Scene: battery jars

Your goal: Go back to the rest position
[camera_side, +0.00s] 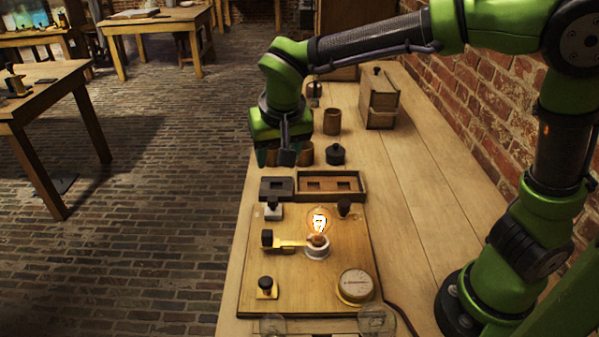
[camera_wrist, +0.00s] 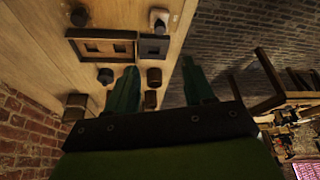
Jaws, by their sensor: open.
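My gripper (camera_side: 274,155) hangs over the left side of the bench, past the far end of the wooden board, with its fingers pointing down. A black knobbed piece (camera_side: 335,154) stands to the right.
The board (camera_side: 300,285) carries a glowing bulb (camera_side: 319,220), a lever switch and a round gauge (camera_side: 355,285). A wooden box (camera_side: 379,100) and brick wall are right.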

